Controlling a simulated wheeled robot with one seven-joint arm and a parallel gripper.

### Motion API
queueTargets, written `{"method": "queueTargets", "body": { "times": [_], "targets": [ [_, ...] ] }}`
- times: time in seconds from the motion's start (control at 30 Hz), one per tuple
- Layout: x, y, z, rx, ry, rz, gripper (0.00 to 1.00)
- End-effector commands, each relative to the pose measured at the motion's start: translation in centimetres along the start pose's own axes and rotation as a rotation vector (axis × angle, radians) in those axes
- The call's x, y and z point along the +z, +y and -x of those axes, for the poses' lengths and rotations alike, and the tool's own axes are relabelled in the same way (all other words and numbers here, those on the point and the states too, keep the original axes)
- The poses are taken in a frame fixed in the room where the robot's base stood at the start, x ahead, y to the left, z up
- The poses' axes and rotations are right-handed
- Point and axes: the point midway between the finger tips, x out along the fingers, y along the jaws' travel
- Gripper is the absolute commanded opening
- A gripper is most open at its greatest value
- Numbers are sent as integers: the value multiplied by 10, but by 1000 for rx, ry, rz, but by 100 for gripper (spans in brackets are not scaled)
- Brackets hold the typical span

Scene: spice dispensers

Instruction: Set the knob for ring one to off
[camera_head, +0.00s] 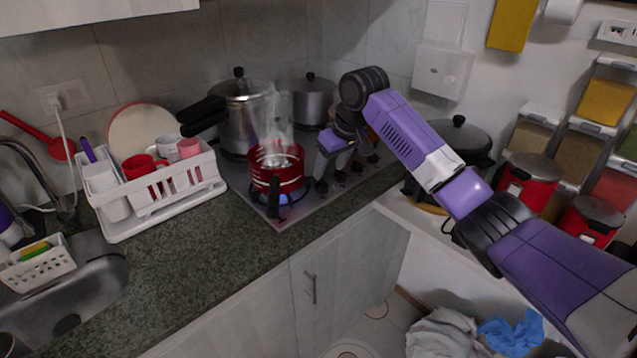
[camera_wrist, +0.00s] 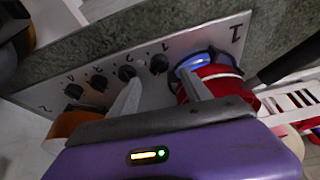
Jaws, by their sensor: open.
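The stove knob for ring one (camera_wrist: 160,63) is black and round, the knob nearest the pot, beside a small printed 1 in the wrist view. In the head view it is the front knob of the row (camera_head: 321,186). Ring one (camera_wrist: 190,64) has a blue flame under a red pot (camera_head: 275,168); a large 1 is printed beside it. My gripper (camera_wrist: 162,77) is open, its two pale fingers spread on either side of the knob's line in the wrist view. The knob shows between them, not gripped. I cannot tell the knob's exact angle.
More knobs (camera_wrist: 98,82) run along the same panel. A steaming pressure cooker (camera_head: 245,110) and another pot (camera_head: 313,100) stand behind. A white dish rack (camera_head: 155,195) is at left.

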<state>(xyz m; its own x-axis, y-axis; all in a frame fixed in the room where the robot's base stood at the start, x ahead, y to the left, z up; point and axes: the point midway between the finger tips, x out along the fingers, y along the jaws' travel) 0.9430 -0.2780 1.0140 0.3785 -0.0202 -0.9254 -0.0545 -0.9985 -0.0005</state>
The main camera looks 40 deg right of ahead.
Motion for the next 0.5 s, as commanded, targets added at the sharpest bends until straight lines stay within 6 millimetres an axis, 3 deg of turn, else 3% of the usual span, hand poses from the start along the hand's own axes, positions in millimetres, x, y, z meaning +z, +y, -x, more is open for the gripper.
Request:
{"method": "queueTargets", "body": {
  "times": [0.5],
  "targets": [
    [0,0,-68,0,2,0,57]
  ]
}}
